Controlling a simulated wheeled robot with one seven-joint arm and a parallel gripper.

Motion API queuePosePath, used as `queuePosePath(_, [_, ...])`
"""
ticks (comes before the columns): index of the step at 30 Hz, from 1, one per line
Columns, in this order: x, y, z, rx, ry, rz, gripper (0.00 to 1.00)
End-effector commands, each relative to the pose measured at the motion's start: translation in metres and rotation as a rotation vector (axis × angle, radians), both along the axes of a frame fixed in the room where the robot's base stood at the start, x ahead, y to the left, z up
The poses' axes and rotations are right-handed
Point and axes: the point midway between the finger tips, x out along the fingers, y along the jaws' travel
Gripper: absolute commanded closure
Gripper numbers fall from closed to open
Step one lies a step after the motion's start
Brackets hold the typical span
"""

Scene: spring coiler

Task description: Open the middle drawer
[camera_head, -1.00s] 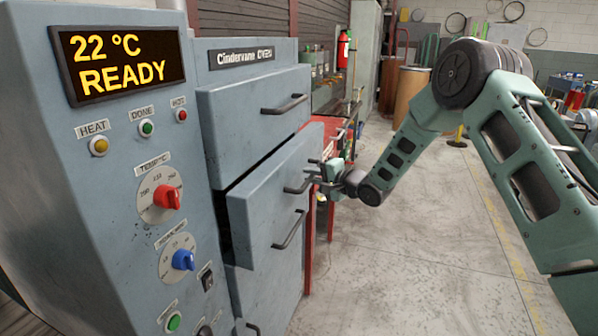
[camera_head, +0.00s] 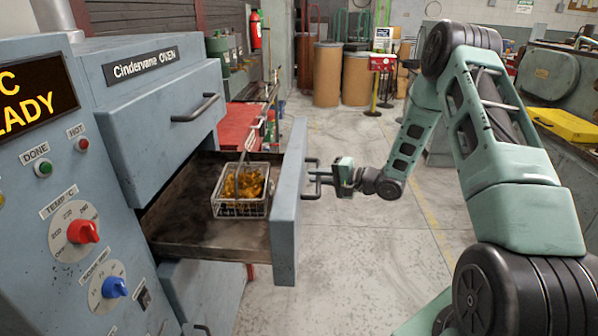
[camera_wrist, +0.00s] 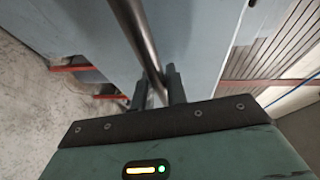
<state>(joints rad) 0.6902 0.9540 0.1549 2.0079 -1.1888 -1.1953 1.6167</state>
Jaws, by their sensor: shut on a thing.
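The middle drawer (camera_head: 287,205) of the grey-blue Cindervane oven stands pulled well out, below the shut top drawer (camera_head: 165,128). Inside it a wire basket (camera_head: 241,208) holds amber-coloured pieces, towards the drawer's front. My gripper (camera_head: 322,177) is at the drawer's front face, shut on the middle drawer's handle (camera_head: 312,164). In the wrist view the dark handle bar (camera_wrist: 138,38) runs between the two fingers (camera_wrist: 158,88). The grip closes around the bar, with the drawer front behind it.
The oven's control panel (camera_head: 75,225) has a red and a blue knob. A lower drawer (camera_head: 205,290) sits below the open one. A red cabinet (camera_head: 238,125) stands behind it. Open floor (camera_head: 345,265) lies right of the drawer; barrels (camera_head: 327,75) stand at the back.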

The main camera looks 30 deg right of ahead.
Motion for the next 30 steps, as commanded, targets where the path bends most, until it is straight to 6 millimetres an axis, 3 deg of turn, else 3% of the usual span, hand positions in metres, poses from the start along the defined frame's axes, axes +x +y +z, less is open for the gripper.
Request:
queuePosePath(7, [-0.012, -0.016, 0.000, 0.000, 0.002, 0.000, 1.00])
queuePosePath(20, [-0.013, -0.018, -0.001, -0.001, 0.002, 0.000, 1.00])
queuePosePath(21, [-0.013, -0.018, -0.001, -0.001, 0.002, 0.000, 0.75])
queuePosePath(22, [-0.013, -0.018, -0.001, -0.001, 0.002, 0.000, 0.66])
queuePosePath(30, [-0.013, -0.018, -0.001, -0.001, 0.001, 0.000, 0.64])
